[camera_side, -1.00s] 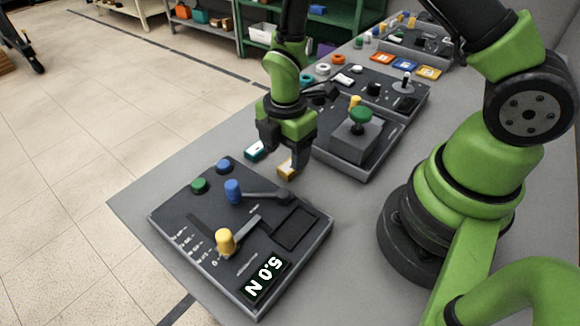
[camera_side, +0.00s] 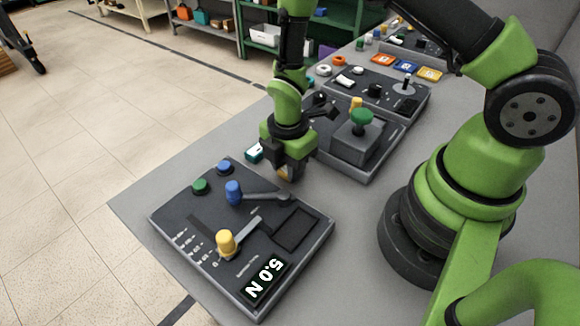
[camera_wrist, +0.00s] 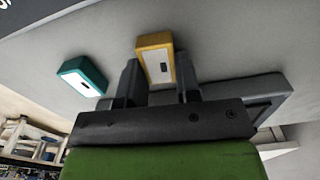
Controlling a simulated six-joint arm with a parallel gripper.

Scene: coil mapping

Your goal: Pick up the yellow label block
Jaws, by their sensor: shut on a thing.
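The yellow label block (camera_wrist: 155,61), with a white face bearing a small dark mark, sits between the two dark fingers of my gripper (camera_wrist: 158,76) in the wrist view. The gripper is shut on it. In the side view my gripper (camera_side: 284,174) is low over the table, just behind the near panel, and mostly hides the block. Whether the block touches the table cannot be told. A teal label block (camera_wrist: 83,77) lies to the left of the gripper in the wrist view; it also shows in the side view (camera_side: 254,151).
The near dark panel (camera_side: 178,217) has green and blue buttons, levers and a display reading 5.0 N. A second panel (camera_side: 352,172) with a green knob stands close to the right of the gripper. More panels line the back. Bare table lies at the left.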

